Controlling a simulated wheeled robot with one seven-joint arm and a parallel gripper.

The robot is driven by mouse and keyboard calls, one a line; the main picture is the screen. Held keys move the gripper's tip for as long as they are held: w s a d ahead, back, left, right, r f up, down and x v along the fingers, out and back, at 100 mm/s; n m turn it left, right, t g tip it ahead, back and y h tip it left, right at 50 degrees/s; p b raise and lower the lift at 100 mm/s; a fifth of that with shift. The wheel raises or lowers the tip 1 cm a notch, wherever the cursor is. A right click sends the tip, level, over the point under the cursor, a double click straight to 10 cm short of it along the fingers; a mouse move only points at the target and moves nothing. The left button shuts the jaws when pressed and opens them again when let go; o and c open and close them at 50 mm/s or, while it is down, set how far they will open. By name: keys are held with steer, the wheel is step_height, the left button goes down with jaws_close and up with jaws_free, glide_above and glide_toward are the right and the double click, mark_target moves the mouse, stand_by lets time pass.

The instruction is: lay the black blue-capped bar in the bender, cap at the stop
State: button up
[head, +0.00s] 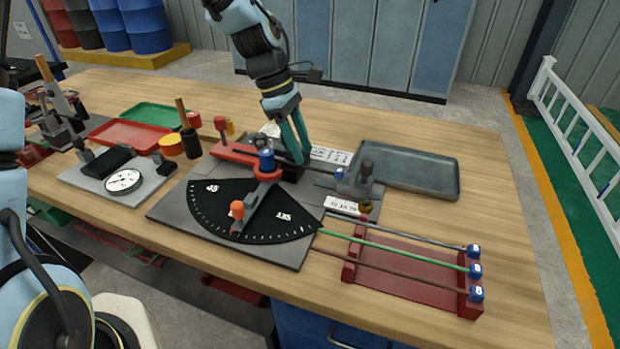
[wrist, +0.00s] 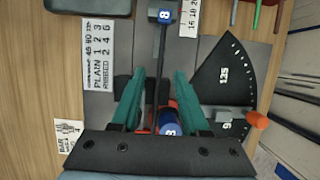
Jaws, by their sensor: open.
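The black bar (wrist: 157,48) lies along the bender (head: 187,213), with its blue cap (wrist: 166,15) at the end by the grey stop block (head: 360,182). The cap also shows in the head view (head: 339,174). I cannot tell whether the cap touches the stop. My gripper (wrist: 160,76) is open, its two green fingers on either side of the bar and apart from it. In the head view my gripper (head: 304,157) is down at the bender, and its fingers hide part of the bar.
A blue-topped post (head: 267,158) on a red ring stands close to my fingers. A red rack (head: 400,286) holds blue-capped bars at the front right. A grey tray (head: 410,178) lies behind the stop. A gauge plate (head: 115,190) is at left. The table's right side is clear.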

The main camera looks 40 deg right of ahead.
steer(key=b+x, duration=0.1)
steer(key=x, duration=0.3)
steer(key=shift+b, duration=0.4)
steer(key=shift+c, duration=0.2)
steer(key=c, duration=0.7)
jaws_close()
steer(key=shift+w+r+p, duration=0.15)
steer(key=shift+w+p, duration=0.2)
steer(key=shift+p, duration=0.1)
step_height(320, 180, up, 7)
steer(key=p, duration=0.6)
steer(key=shift+r, duration=0.25)
stand_by(0.4)
